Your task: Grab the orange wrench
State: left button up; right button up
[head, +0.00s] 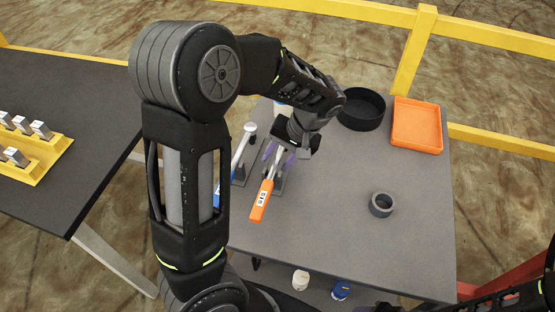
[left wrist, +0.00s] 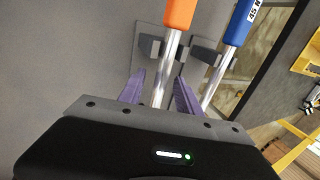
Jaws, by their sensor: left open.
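The orange wrench (head: 262,200) has an orange handle with a white label and a silver shaft, and it lies in a grey holder on the grey table. In the left wrist view, the purple fingers of my left gripper (left wrist: 160,92) are apart, one on each side of the silver shaft below the orange handle (left wrist: 181,12). The wrench's head is hidden by my gripper. My right gripper is not in view; only part of an arm shows at the lower right.
A blue-handled wrench (head: 243,145) lies just left of the orange one, and its blue handle shows in the left wrist view (left wrist: 243,22). A black round bin (head: 362,122), an orange tray (head: 417,140) and a dark ring (head: 381,204) are on the table. The table's right front is clear.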

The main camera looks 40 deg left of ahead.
pick_arm(q)
jog(key=shift+c, duration=0.2)
grip_shut()
dwell(0.3)
dwell(1.1)
